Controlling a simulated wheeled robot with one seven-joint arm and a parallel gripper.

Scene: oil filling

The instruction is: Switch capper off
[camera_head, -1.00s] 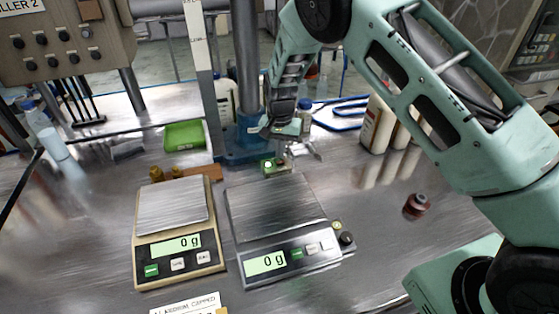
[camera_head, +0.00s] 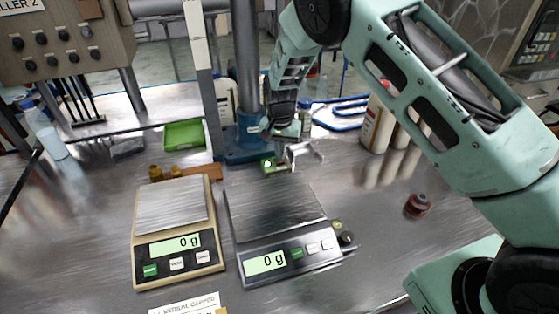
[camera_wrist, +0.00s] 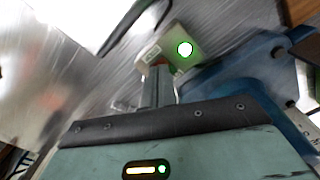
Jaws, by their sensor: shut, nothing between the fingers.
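A small switch box with a lit round green button (camera_wrist: 184,49) is in the upper middle of the wrist view. In the head view the green-topped box (camera_head: 268,164) sits behind the right-hand scale, in front of the blue column base (camera_head: 238,147). My gripper (camera_wrist: 156,76) is shut and empty, its fingertips at the near left edge of the box. I cannot tell whether they touch it. The button shows clear of the fingers. In the head view my gripper (camera_head: 281,152) is beside the box, small and partly obscured by my arm.
Two scales reading 0 g, a beige one (camera_head: 180,262) and a grey one (camera_head: 290,265), stand in front. A green tray (camera_head: 184,134) is behind left. White bottles (camera_head: 377,125) and a small red-brown bottle (camera_head: 417,205) stand right. A blue bracket (camera_wrist: 235,80) lies close right of my fingers.

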